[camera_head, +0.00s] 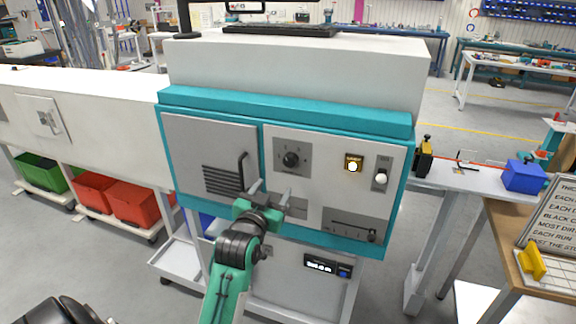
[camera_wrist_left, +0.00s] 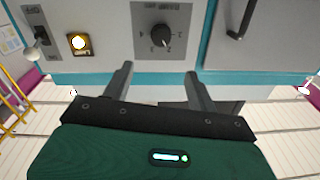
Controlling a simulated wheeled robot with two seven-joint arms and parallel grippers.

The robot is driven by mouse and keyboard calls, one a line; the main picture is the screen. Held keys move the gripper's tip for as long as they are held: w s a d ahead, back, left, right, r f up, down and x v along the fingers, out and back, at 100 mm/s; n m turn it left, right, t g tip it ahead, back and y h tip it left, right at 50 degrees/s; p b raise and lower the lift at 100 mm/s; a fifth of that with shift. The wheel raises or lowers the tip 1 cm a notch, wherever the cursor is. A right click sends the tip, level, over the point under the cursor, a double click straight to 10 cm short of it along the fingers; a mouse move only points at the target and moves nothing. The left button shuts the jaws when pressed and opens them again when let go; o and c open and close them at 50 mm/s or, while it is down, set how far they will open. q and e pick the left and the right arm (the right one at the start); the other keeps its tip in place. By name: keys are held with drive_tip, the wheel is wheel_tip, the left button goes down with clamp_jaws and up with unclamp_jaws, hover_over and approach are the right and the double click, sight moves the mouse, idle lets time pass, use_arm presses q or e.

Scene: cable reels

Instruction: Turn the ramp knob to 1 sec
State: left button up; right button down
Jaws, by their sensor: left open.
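The ramp knob (camera_head: 290,159) is a small black round knob on a grey square plate, on the light panel of the teal-framed machine. In the left wrist view the knob (camera_wrist_left: 160,37) appears upside down with small marks around it; I cannot read for certain which mark it points to. My left gripper (camera_head: 271,192) is open and empty, below the knob and apart from it. In the left wrist view its two fingers (camera_wrist_left: 159,70) stand spread, roughly in line with the knob. My right gripper is not in view.
Left of the knob is a vented door with a dark handle (camera_head: 243,170). To its right are a lit yellow button (camera_head: 353,163) and a toggle switch (camera_head: 381,178). A slider plate (camera_head: 351,229) lies lower right. A small display (camera_head: 327,265) is below the panel.

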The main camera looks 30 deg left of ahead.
use_arm(q)
drive_tip(key=p, duration=0.2)
approach(289, 162)
drive_tip(key=w, duration=0.2)
drive_tip(key=x, duration=0.1)
drive_tip(key=p+x, duration=0.1)
drive_tip(key=x, duration=0.3)
drive_tip(key=shift+w+a+r+p, duration=0.1)
drive_tip(key=shift+w+a+p, duration=0.05)
drive_tip(key=shift+a+p, duration=0.2)
drive_tip(key=shift+w+a, duration=0.15)
drive_tip(key=shift+w, duration=0.5)
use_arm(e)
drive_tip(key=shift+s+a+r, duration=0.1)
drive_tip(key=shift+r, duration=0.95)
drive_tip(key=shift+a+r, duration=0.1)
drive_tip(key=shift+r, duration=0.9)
use_arm(q)
drive_tip(key=c, duration=1)
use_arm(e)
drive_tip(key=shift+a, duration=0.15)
